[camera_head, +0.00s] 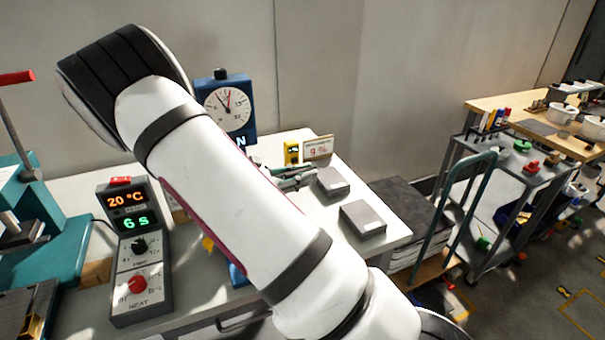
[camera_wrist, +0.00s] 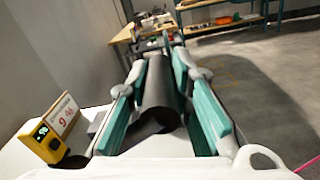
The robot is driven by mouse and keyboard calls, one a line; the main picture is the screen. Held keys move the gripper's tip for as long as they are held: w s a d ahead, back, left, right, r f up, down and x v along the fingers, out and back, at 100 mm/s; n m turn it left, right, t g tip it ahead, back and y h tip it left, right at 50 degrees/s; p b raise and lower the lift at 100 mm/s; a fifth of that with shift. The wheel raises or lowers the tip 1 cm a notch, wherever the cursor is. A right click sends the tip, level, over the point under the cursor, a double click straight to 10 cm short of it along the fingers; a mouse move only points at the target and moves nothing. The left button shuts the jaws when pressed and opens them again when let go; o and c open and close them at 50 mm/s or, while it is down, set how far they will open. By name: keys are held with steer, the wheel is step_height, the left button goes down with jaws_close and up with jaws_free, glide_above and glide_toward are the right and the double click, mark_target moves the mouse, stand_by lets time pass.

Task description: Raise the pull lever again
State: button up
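The pull lever has a red grip (camera_head: 17,77) on a grey rod and belongs to a teal press (camera_head: 40,245) at the left edge of the head view. The grip stands high, with the rod slanting down to the press; part of the press is out of frame. My gripper (camera_head: 295,178) is far to the right of the lever, over the bench. In the wrist view its teal fingers (camera_wrist: 158,80) are apart. A dark, roll-like shape (camera_wrist: 160,95) shows between them; I cannot tell whether they grip it. The lever is not in the wrist view.
A control box (camera_head: 136,250) reads 20 °C and 6 s. Behind my arm is a dial clock (camera_head: 228,108). A yellow device (camera_head: 291,152) and a small sign (camera_head: 318,148) stand near my gripper. Grey blocks (camera_head: 362,219) lie on the bench. A trolley with dark sheets (camera_head: 405,205) is beyond.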

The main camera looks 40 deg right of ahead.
jaws_close()
steer(key=shift+w+r+n, duration=0.3)
steer(key=shift+r+n, duration=0.1)
steer(key=shift+r, duration=0.15)
steer(key=w+d+r+n, duration=0.2)
steer(key=w+r+n, duration=0.2)
steer(key=w+r, duration=0.2)
steer(key=shift+w+r, duration=0.25)
steer(key=shift+w, duration=0.25)
